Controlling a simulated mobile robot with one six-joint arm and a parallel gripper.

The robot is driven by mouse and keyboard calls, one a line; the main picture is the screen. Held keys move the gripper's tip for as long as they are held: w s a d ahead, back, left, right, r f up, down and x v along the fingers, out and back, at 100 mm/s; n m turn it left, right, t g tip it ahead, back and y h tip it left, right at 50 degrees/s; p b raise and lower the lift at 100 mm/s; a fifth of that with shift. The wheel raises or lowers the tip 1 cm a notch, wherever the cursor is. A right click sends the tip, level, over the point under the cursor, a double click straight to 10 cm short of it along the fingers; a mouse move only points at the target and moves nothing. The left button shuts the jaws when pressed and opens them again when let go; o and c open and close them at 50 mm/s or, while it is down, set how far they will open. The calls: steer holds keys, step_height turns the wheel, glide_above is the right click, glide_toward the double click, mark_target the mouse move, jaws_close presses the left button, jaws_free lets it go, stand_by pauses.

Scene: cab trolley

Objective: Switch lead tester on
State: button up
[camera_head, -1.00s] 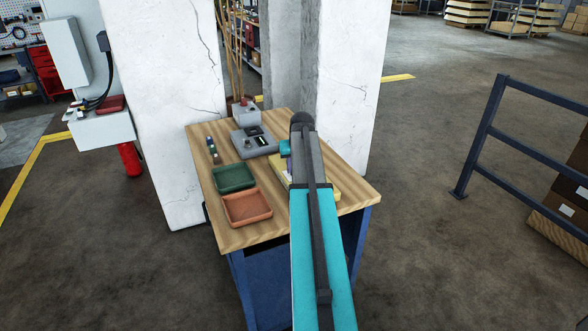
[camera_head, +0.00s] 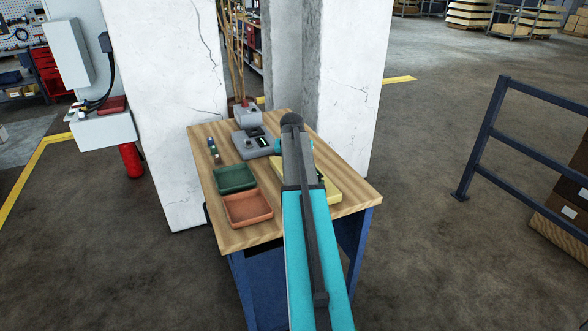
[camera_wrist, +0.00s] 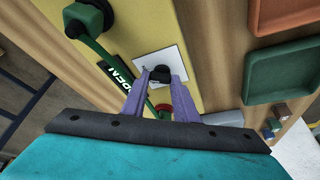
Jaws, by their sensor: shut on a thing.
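The lead tester appears to be the yellow board (camera_wrist: 188,22) in the wrist view. Its edge also shows to the right of my arm in the head view (camera_head: 330,184). A small black switch knob (camera_wrist: 160,72) sits on a white label plate (camera_wrist: 172,60) on the board. My gripper (camera_wrist: 162,80) has its purple fingers shut on this knob, one on each side. A green lead (camera_wrist: 98,48) with a dark green plug (camera_wrist: 92,14) is at the board's upper left. A red part (camera_wrist: 164,110) shows between the fingers. My arm hides the gripper in the head view.
A green tray (camera_head: 235,178) and an orange tray (camera_head: 247,208) lie left of the board on the wooden table (camera_head: 240,240). A grey device (camera_head: 253,141) stands farther back, with small coloured items (camera_head: 213,150) beside it. A white pillar (camera_head: 165,110) stands close behind.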

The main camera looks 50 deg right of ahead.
steer(key=shift+w+a, duration=0.15)
steer(key=shift+a, duration=0.15)
steer(key=o, duration=1.1)
steer(key=shift+c, duration=0.2)
steer(key=shift+d, duration=0.1)
steer(key=b+v, duration=0.2)
steer(key=v, duration=1.1)
steer(key=shift+r+b, duration=0.35)
